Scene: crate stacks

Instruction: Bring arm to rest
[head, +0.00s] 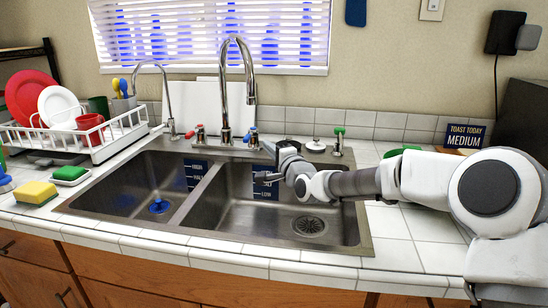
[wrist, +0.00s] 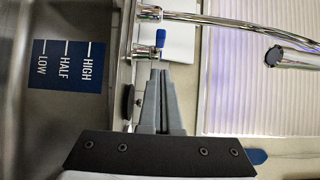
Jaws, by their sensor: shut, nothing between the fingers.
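A tall chrome faucet (head: 224,85) stands behind the double sink. The left basin (head: 135,185) holds a blue drain plug (head: 159,207). A dish rack (head: 110,138) with plates and a sponge (head: 36,193) are at left. A "MEDIUM" sign (head: 464,136) stands at right.

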